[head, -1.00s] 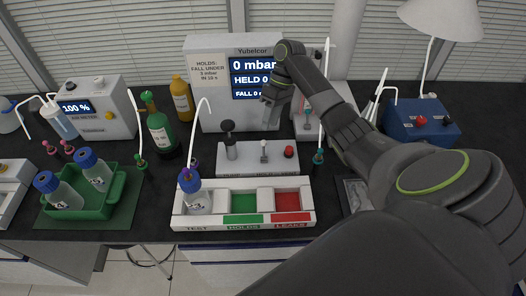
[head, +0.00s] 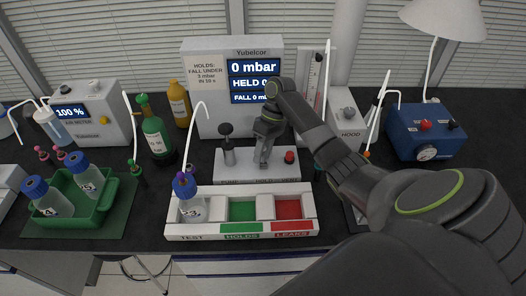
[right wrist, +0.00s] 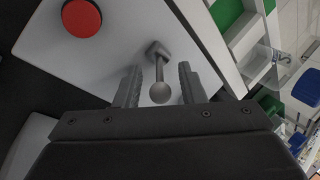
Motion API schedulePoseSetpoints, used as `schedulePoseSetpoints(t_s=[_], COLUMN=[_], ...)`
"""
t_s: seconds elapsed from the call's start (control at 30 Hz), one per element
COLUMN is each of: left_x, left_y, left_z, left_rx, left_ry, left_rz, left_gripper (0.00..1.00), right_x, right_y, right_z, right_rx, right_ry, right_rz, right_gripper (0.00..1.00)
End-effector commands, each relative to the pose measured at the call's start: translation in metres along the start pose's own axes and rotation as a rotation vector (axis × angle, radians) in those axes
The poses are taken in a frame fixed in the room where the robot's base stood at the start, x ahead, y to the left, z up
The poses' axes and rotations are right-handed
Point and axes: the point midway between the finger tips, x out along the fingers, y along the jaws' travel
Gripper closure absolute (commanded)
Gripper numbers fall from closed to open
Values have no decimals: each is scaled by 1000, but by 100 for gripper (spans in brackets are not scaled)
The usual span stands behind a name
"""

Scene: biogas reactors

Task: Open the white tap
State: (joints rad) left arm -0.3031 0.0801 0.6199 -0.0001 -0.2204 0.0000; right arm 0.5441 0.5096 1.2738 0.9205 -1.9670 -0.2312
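The white tap is a small lever with a round knob on the white pump base (head: 235,178), between a black plunger (head: 228,148) and a red button (head: 290,157). In the right wrist view the tap (right wrist: 159,72) stands between my right gripper's two fingers (right wrist: 158,88), with a gap on both sides. In the head view my right gripper (head: 263,158) is down over the tap and hides most of it. It is open and holds nothing. My left gripper is not in view.
A display box (head: 215,105) reading 0 mbar stands behind the base. In front is a tray (head: 190,230) with a blue-capped bottle (head: 190,205) in its TEST slot. A green rack (head: 105,205) with bottles is at the left, a blue box (head: 425,135) at the right.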

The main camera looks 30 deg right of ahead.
Motion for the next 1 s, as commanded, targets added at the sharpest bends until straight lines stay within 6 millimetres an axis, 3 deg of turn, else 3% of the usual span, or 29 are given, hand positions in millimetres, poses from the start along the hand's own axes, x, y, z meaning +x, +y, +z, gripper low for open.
schedulePoseSetpoints(t_s=[0.03,0.3,0.63,1.0], left_x=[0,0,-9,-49], left_y=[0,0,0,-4], left_z=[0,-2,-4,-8], left_rx=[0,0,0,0], left_ry=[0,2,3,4], left_rz=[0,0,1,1], left_gripper=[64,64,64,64], right_x=[0,0,-2,-5], right_y=[0,0,-3,-14], right_z=[0,0,2,9], right_rx=[0,0,-10,-74], right_ry=[0,-1,20,160], right_rz=[0,0,31,228], right_gripper=[66,100,100,100])
